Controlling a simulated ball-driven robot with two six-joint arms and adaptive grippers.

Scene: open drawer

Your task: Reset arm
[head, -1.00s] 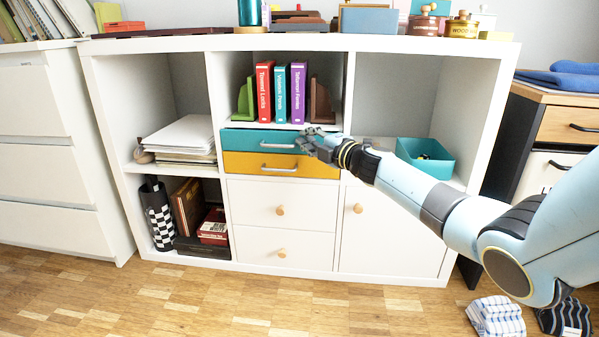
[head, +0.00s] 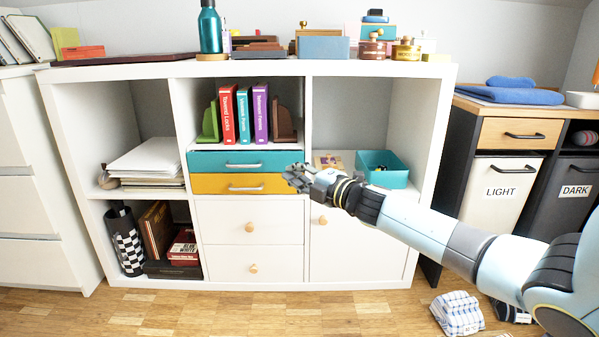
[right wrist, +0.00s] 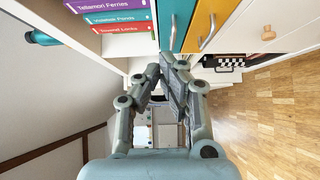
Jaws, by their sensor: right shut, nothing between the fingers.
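My right gripper (head: 301,177) is shut and empty. In the head view it is in front of the white shelf unit (head: 445,120), at the right end of the yellow drawer (head: 210,184). The teal drawer (head: 215,161) sits just above the yellow one. Both drawers look closed. In the right wrist view the gripper fingers (right wrist: 171,75) point toward the top, with the yellow drawer (right wrist: 206,22) and its handle to the right of them. I cannot tell if the fingers touch the drawer front. My left gripper does not show.
Books (head: 245,115) stand between bookends above the drawers. A teal bin (head: 383,170) sits in the right compartment. Laundry bins (head: 507,190) stand at the right. Folded cloth (head: 458,313) lies on the floor. The wooden floor (head: 250,315) before the shelf is mostly clear.

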